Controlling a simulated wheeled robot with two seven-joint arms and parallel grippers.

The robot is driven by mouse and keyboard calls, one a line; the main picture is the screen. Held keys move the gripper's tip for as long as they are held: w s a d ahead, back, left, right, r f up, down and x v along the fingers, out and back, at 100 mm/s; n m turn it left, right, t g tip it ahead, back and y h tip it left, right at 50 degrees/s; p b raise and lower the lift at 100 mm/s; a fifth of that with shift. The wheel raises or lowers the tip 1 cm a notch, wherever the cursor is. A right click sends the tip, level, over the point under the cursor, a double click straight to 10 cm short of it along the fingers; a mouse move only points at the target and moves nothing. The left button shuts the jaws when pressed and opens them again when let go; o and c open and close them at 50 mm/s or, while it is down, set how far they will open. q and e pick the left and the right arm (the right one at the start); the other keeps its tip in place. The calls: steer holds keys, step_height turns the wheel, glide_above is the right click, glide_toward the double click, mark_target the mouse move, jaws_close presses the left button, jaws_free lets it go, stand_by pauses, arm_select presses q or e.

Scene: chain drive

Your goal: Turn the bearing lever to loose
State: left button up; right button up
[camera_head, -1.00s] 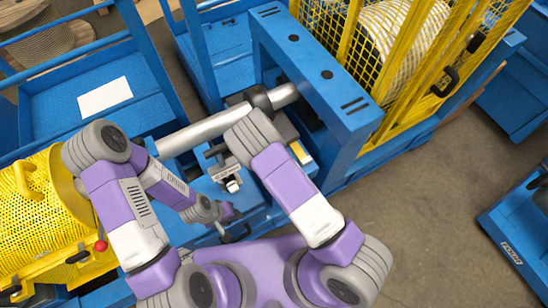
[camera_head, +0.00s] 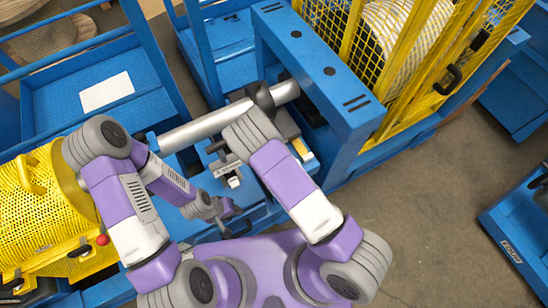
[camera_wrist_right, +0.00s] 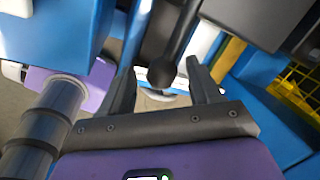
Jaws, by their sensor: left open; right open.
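In the right wrist view, a dark lever with a round black knob (camera_wrist_right: 161,74) reaches down between the fingers of my right gripper (camera_wrist_right: 160,68). The fingers are open on either side, with gaps showing. I take this as the bearing lever; its markings cannot be read. In the head view, a black curved part (camera_head: 262,98) stands at the right end of the silver shaft (camera_head: 205,128). My left gripper (camera_head: 238,226) is open, low over the blue frame, holding nothing visible.
A yellow perforated drum guard (camera_head: 40,225) is at the left. A yellow mesh cage (camera_head: 345,40) stands behind the blue beam (camera_head: 310,70). Bare floor (camera_head: 420,200) lies to the right.

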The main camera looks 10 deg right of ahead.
step_height(320, 180, up, 8)
steer(key=s+a+p, duration=0.1)
steer(key=shift+f, duration=0.25)
stand_by(0.4)
steer(key=s+d+f+n+g+b, duration=0.2)
steer(key=s+d+f+n+b, duration=0.1)
steer(key=s+d+f+n, duration=0.5)
steer(key=s+a+f+n+y+b, duration=0.3)
steer(key=s+n, duration=0.7)
steer(key=n, duration=0.5)
steer(key=a+y+b, duration=0.1)
steer(key=a+y, duration=0.1)
steer(key=shift+s+a+t+y+b, duration=0.3)
steer(key=shift+s+t+b, duration=0.1)
